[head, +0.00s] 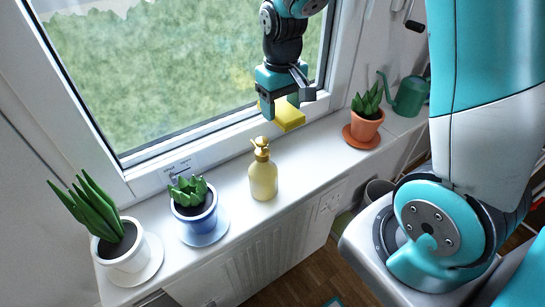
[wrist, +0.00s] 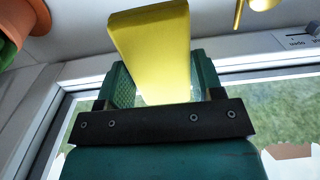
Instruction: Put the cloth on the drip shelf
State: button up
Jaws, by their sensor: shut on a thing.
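My gripper (head: 286,99) is shut on a folded yellow cloth (head: 290,117), which looks like a flat block. It holds the cloth in front of the window, above the white windowsill, beyond the pump bottle in the head view. In the wrist view the cloth (wrist: 152,42) sticks out from between the green jaws (wrist: 155,82). I cannot make out a separate drip shelf for certain.
The windowsill (head: 225,185) bears a white-potted plant (head: 122,245), a blue-potted plant (head: 195,212), a yellow pump bottle (head: 263,175) and an orange-potted plant (head: 366,122). A green watering can (head: 409,97) stands at the right. Bare sill lies between the bottle and orange pot.

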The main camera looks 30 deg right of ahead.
aim_at(281, 163)
notch_tip(281, 163, down, 16)
jog(key=shift+d+r+p, duration=0.15)
jog(key=shift+r+p, duration=0.1)
jog(key=shift+p, duration=0.6)
jog(key=shift+s+f, duration=0.1)
jog(key=shift+f, duration=0.05)
jog(key=o, duration=0.9)
